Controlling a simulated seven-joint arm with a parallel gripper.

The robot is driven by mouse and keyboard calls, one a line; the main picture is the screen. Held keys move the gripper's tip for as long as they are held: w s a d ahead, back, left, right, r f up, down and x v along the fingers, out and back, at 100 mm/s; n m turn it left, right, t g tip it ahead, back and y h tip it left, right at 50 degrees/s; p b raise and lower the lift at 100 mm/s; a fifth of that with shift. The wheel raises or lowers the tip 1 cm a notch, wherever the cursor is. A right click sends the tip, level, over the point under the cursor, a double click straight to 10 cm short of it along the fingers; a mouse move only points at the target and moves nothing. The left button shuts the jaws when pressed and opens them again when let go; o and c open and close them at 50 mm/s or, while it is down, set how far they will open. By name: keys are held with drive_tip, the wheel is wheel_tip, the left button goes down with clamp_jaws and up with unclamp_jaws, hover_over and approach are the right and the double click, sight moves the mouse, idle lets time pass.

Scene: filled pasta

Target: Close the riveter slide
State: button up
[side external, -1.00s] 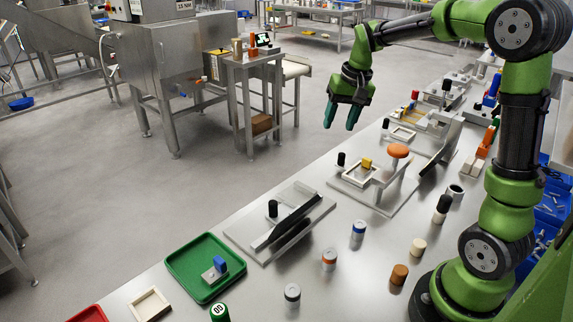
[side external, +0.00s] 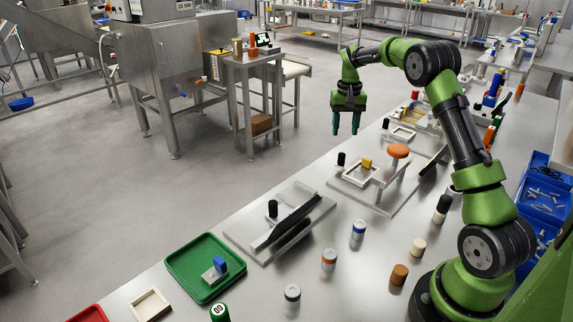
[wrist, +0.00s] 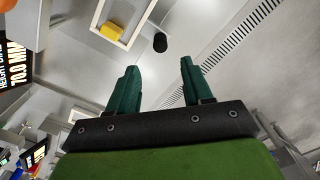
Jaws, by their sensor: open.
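A fixture with an orange round knob (side external: 398,151) on a raised arm stands mid-table; I take it for the riveter, but no label confirms it. A yellow block (side external: 367,162) sits in its pale frame (side external: 347,175), with a black upright handle (side external: 341,159) at the frame's far left. In the wrist view the yellow block (wrist: 111,31), frame (wrist: 96,38) and black handle (wrist: 160,42) show beyond the fingers. My gripper (side external: 346,130) is open and empty, fingers down, above and behind this fixture, apart from it. Its fingers (wrist: 158,72) show spread in the wrist view.
A second fixture with a slanted dark plate (side external: 285,222) stands nearer, beside a green tray (side external: 180,267). Another small frame with a black handle (side external: 386,123) lies beyond. Several small cylinders, including a blue-banded one (side external: 358,230), stand in front.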

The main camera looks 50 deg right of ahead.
sight(342, 154)
wheel_tip(342, 154, down, 10)
drive_tip(key=shift+f, duration=0.1)
idle(0.4)
clamp_jaws()
